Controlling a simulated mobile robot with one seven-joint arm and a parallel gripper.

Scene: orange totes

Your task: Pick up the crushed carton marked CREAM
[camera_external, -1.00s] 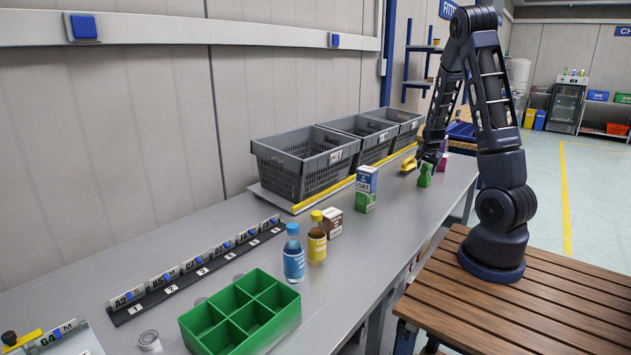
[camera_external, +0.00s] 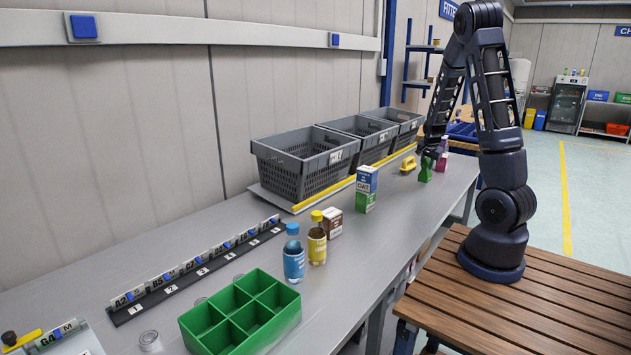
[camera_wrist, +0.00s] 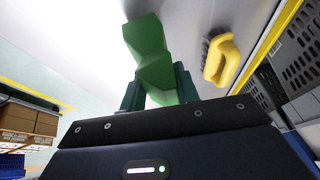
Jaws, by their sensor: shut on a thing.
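A crushed green carton (camera_external: 426,170) is at the far end of the bench, by the front edge. It is creased at its middle in the wrist view (camera_wrist: 152,45); no marking on it is readable there. My gripper (camera_external: 431,156) is over it from above, and it also shows in the wrist view (camera_wrist: 158,88). Its two dark green fingers sit on either side of the carton and are shut on it. The fingers hide part of the carton. I cannot tell for sure whether its lower end is clear of the bench.
A yellow-handled tool (camera_external: 408,164) lies beside the carton, with a magenta item (camera_external: 442,161) behind it. Grey crates (camera_external: 300,170) line the wall. An OAT carton (camera_external: 366,186), a brown carton (camera_external: 332,222), two bottles (camera_external: 317,245) and a green divided tray (camera_external: 285,318) stand nearer.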

